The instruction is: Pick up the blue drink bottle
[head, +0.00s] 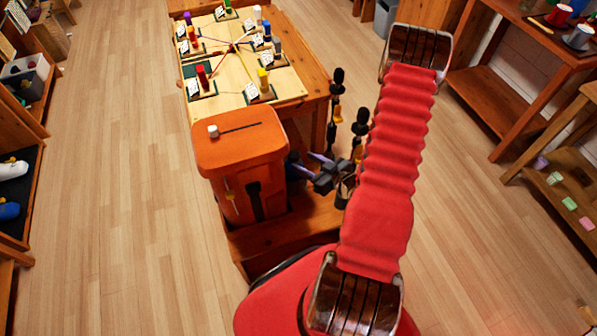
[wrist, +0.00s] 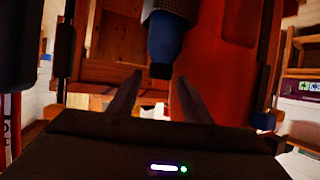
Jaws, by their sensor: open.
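The blue drink bottle (wrist: 164,42) shows at the top middle of the wrist view, with a dark end pointing down and a grey patterned part above it. In the head view a dark blue shape beside the orange case (head: 293,160) seems to be the bottle, mostly hidden. My gripper (wrist: 160,78) is open, its two fingers on either side of the bottle's dark end. I cannot tell whether they touch it. In the head view my gripper (head: 310,166) points left toward the dark blue shape, at the right side of the case.
The orange case (head: 241,137) stands on a wooden base (head: 283,233). Behind it is a wooden table (head: 301,48) with a board of coloured pieces and cards. Shelves (head: 20,150) line the left and a wooden bench (head: 497,102) the right. The floor (head: 120,200) at left is clear.

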